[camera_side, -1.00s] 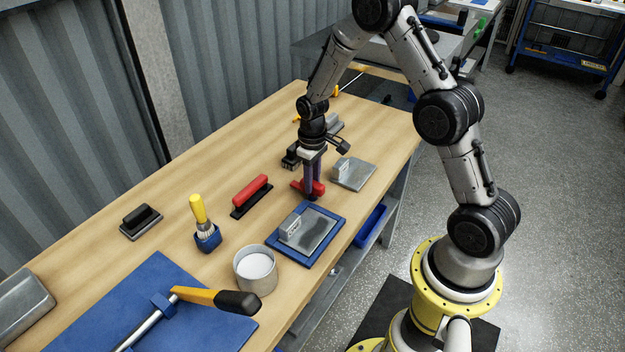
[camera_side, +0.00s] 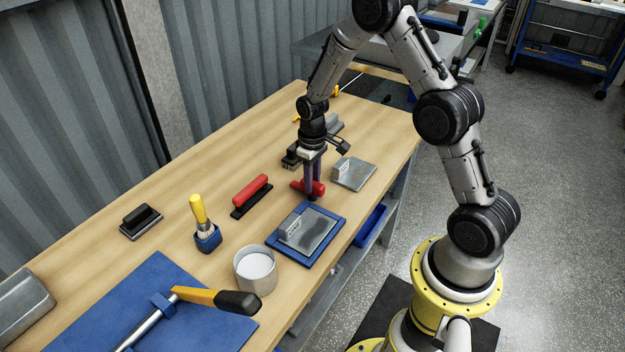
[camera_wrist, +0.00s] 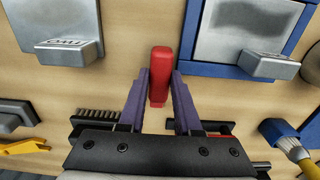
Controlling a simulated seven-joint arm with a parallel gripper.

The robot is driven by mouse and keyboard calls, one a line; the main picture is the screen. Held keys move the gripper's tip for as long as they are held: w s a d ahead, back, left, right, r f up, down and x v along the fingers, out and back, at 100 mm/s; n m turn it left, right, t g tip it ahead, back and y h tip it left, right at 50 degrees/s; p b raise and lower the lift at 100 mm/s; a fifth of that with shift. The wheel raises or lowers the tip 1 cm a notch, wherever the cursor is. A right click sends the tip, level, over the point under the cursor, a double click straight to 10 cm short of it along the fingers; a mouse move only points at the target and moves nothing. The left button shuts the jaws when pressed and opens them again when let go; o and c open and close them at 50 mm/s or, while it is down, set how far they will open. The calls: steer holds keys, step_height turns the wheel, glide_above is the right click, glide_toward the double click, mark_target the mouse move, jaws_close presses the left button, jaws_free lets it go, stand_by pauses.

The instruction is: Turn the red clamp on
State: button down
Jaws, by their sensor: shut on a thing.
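The red clamp (camera_side: 318,187) stands on the wooden table near its right edge, behind the blue-framed metal plate. In the wrist view its red bar (camera_wrist: 160,62) runs upright in the picture between my fingers. My gripper (camera_side: 311,193) points down over the clamp, and its purple fingers are shut on the red bar. It also shows in the wrist view (camera_wrist: 160,80), with one finger on each side of the bar. The clamp's lower parts are mostly hidden by my fingers.
A blue-framed plate (camera_side: 272,244) lies in front and a bare metal plate (camera_side: 358,176) to the right. A red-handled tool (camera_side: 251,188) lies left. A yellow-handled brush (camera_side: 198,209) and a grey cup (camera_side: 256,284) stand nearer the camera. Table left of the clamp is partly clear.

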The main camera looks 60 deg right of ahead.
steer(key=shift+r+n, duration=0.1)
steer(key=shift+n, duration=0.2)
steer(key=n, duration=0.5)
steer(key=shift+n, duration=0.3)
steer(key=n, duration=1)
steer(key=shift+n, duration=0.4)
steer(key=n, duration=0.4)
steer(key=shift+n, duration=0.4)
steer(key=c, duration=0.6)
jaws_free()
